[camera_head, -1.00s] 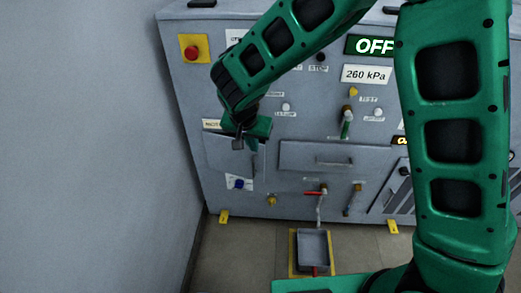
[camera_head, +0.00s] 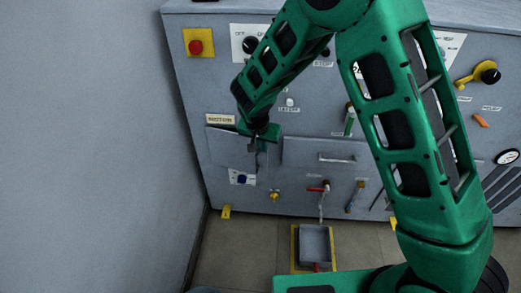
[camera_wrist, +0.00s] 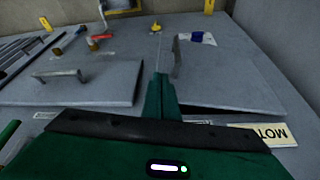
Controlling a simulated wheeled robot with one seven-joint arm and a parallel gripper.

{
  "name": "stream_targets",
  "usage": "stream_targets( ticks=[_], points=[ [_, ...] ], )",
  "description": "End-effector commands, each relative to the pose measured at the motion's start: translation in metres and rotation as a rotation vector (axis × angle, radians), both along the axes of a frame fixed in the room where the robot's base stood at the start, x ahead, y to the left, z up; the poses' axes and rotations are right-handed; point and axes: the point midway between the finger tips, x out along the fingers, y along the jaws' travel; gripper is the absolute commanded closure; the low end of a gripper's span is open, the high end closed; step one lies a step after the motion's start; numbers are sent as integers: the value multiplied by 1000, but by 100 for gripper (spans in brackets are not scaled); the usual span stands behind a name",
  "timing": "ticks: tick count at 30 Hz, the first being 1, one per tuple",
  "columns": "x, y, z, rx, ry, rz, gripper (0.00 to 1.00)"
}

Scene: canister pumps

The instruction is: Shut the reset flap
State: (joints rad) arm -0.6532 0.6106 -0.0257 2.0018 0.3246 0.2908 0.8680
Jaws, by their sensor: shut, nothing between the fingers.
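The flap that I take to be the reset flap (camera_head: 225,148) is a grey plate below a cream label at the left of the cabinet front. Its upright handle (camera_wrist: 177,58) shows in the wrist view. There a dark wedge lies under the flap's near edge, so it looks ajar. My gripper (camera_head: 253,147) is at the flap's right side. In the wrist view my gripper (camera_wrist: 161,80) points along the gap between the flap and the wider panel beside it, near the handle. Its fingers are together and empty. I cannot tell whether they touch the flap.
A blue button (camera_head: 242,180) is below the flap. The wide panel (camera_head: 300,153) with a bar handle is to the right. A red-handled valve (camera_head: 318,189) stands above a grey tray (camera_head: 315,246) on the floor. A wall (camera_head: 80,150) closes the left side.

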Motion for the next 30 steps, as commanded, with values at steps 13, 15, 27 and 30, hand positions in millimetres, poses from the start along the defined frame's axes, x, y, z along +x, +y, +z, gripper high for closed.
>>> stream_targets(
  ticks=[13, 15, 27, 30],
  points=[
    [6, -2, 0, 1, 0, 1, 100],
    [8, -3, 0, 1, 0, 0, 100],
    [37, -16, 0, 1, 0, 1, 100],
    [37, -16, 0, 1, 0, 1, 100]
  ],
)
